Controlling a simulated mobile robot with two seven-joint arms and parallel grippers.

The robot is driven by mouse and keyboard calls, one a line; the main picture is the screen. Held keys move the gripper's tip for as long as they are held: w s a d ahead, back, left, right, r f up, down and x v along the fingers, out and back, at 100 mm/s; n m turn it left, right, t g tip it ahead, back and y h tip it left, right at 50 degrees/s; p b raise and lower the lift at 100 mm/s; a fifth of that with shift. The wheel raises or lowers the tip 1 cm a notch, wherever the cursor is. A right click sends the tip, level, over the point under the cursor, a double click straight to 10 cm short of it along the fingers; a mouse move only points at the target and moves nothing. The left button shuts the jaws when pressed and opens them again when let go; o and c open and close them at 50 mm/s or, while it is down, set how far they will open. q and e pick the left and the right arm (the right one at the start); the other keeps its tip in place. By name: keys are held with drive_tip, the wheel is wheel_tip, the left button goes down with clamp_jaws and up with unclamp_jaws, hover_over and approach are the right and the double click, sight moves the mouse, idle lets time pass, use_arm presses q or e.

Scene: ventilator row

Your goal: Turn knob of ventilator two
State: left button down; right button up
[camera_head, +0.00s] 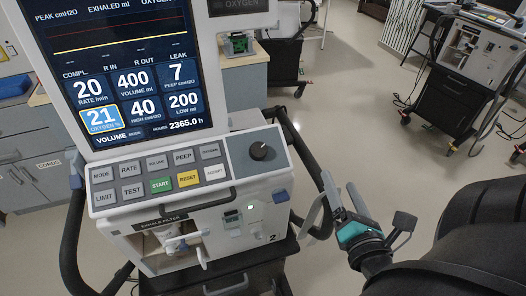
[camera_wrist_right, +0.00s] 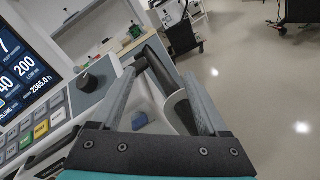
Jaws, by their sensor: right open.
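The ventilator marked 2 (camera_head: 215,222) stands at the centre left of the head view, with a lit screen above a button panel. Its dark round knob (camera_head: 262,151) sits on a grey plate to the right of the buttons. The knob also shows in the right wrist view (camera_wrist_right: 88,82), left of the fingers. My right gripper (camera_head: 338,184) is open and empty, to the right of and below the knob in the head view, apart from it. Its two fingers (camera_wrist_right: 165,72) show spread in the wrist view. My left gripper is not in view.
A dark curved handle or hose (camera_head: 305,165) runs along the ventilator's right side, close to my right gripper. Another ventilator on a black cart (camera_head: 450,92) stands at the back right. Grey cabinets (camera_head: 30,170) stand behind on the left. The floor on the right is mostly clear.

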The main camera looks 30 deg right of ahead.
drive_tip(key=a+r+n+t+y, duration=0.25)
drive_tip(key=a+n+y, duration=0.5)
drive_tip(key=n, duration=0.55)
drive_tip(key=n+y, duration=0.1)
approach(261, 151)
drive_tip(key=shift+t, duration=0.45)
drive_tip(key=w, duration=0.7)
drive_tip(key=shift+w+a+f+p, duration=0.1)
drive_tip(key=shift+a+f+p, duration=0.05)
drive_tip(key=shift+f+p, duration=0.25)
drive_tip(key=shift+w+a, duration=0.1)
drive_tip(key=shift+w, duration=0.9)
drive_tip(key=shift+c, duration=0.4)
clamp_jaws()
